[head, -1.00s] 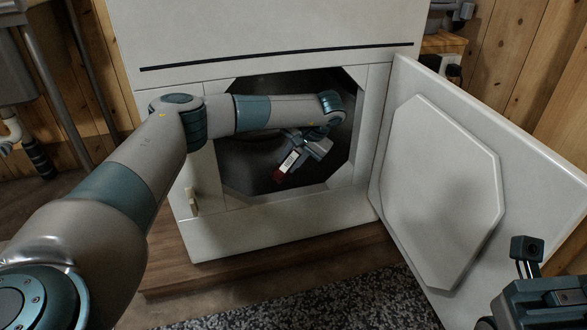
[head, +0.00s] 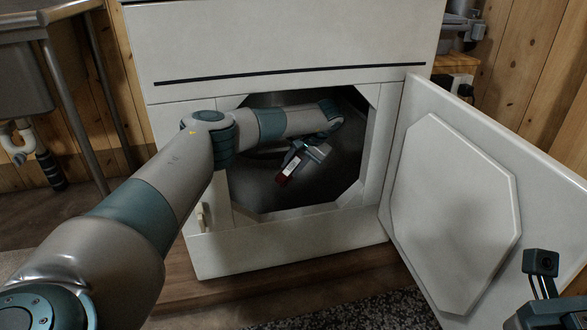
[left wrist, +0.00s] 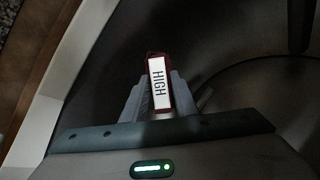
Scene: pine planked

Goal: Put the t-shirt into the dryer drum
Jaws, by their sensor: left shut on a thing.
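My left gripper (head: 299,163) is inside the dryer drum (head: 335,172), reached through the open front. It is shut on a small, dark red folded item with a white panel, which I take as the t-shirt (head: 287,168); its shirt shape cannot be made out. In the left wrist view the panel on the t-shirt (left wrist: 160,86) reads "HIGH", and the fingers of the left gripper (left wrist: 158,92) flank it. The t-shirt hangs clear of the drum wall as far as I can see.
The dryer door (head: 455,190) stands open to the right. The white frame around the opening (head: 300,222) is close to my left forearm. A speckled rug (head: 365,312) lies in front. A metal sink stand (head: 50,60) is at the far left.

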